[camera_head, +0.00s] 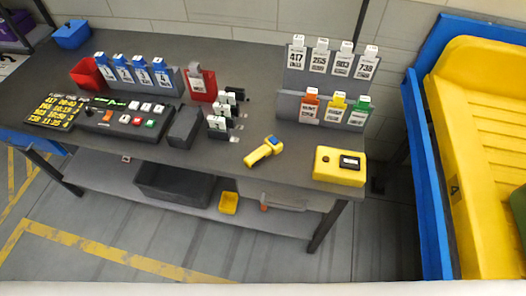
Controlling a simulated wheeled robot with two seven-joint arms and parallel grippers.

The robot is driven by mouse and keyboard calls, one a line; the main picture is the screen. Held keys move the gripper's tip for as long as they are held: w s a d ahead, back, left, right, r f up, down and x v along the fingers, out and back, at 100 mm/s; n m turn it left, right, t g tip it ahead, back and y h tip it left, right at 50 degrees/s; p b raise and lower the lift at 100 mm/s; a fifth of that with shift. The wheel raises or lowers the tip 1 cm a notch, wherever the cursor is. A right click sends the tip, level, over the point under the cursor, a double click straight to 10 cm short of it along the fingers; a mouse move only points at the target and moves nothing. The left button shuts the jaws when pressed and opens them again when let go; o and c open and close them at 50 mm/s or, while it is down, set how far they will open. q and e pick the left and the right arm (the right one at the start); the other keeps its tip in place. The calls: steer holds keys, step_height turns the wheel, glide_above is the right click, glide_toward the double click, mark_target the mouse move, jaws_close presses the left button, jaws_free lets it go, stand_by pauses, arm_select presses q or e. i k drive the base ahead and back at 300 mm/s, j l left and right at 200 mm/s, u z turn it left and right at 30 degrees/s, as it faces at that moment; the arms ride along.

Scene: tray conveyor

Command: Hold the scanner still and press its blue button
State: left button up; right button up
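The scanner (258,155) is a small yellow hand-held device lying on the dark table top near its front edge, right of the middle. It lies slantwise, with a blue and dark part at its upper right end. The blue button cannot be told apart clearly at this size. Nothing touches the scanner. Neither of my grippers shows in the head view.
A yellow box with a black top piece (339,166) stands right of the scanner. A tag rack (291,80) stands behind it. Dark holders with white cards (220,124) and a control panel (125,119) are left. A blue-edged yellow tray (480,90) stands far right.

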mark_target(274, 140)
steer(key=l+u, duration=0.6)
steer(key=u, duration=0.15)
steer(key=k+l+u, duration=0.1)
steer(key=l+u, duration=0.25)
steer(key=j, duration=0.1)
